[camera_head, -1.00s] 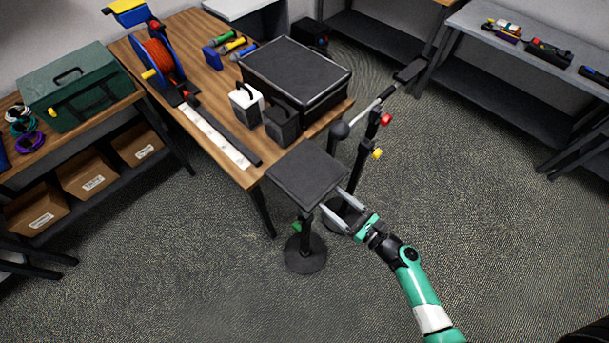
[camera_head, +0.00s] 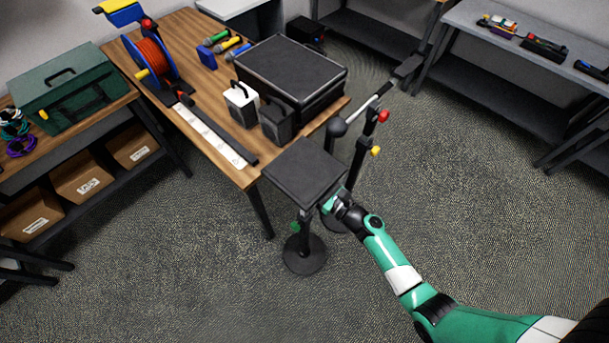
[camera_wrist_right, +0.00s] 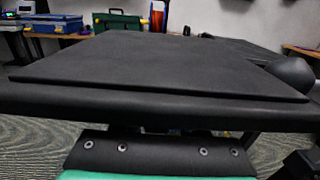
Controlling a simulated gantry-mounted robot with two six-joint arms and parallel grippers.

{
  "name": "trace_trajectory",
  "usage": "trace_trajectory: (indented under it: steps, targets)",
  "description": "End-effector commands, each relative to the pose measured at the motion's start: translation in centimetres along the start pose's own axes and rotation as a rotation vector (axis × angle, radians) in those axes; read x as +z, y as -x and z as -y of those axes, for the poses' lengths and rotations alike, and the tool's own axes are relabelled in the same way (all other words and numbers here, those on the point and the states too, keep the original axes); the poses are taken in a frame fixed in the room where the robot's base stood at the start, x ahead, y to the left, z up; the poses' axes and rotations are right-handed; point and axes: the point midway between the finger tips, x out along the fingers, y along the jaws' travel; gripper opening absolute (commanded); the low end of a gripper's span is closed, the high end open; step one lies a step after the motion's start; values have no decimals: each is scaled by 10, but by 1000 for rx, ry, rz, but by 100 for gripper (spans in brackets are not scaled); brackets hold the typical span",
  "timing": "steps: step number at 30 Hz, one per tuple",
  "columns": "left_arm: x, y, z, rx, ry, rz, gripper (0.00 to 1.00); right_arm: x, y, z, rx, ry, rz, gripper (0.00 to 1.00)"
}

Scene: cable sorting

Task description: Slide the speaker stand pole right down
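The speaker stand has a black square top plate (camera_head: 303,172), a dark upright pole (camera_head: 305,238) with a green knob (camera_head: 295,227), and a round base (camera_head: 304,256) on the carpet. My right gripper (camera_head: 330,204) is at the near right edge of the plate, reaching in below it. In the right wrist view the plate (camera_wrist_right: 160,65) fills the middle, just above the gripper's dark mount. The fingers are hidden under the plate, so I cannot tell whether they touch the pole. My left gripper is in neither view.
A boom stand with a red knob (camera_head: 383,116) and a yellow knob (camera_head: 376,151) stands close behind the plate on the right. The wooden table (camera_head: 181,145) holds a black case (camera_head: 292,70), two small speakers and a cable reel. Carpet in front is free.

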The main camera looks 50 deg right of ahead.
Motion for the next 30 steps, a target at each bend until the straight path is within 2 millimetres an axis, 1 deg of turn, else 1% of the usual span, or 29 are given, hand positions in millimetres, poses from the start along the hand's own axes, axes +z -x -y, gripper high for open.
trace_trajectory:
  steps: [1,6,30]
  targets:
    - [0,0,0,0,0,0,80,0,0,0,0,0,0,30]
    - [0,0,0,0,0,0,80,0,0,0,0,0,0,0]
    - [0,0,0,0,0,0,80,1,0,0,1,1,2,0]
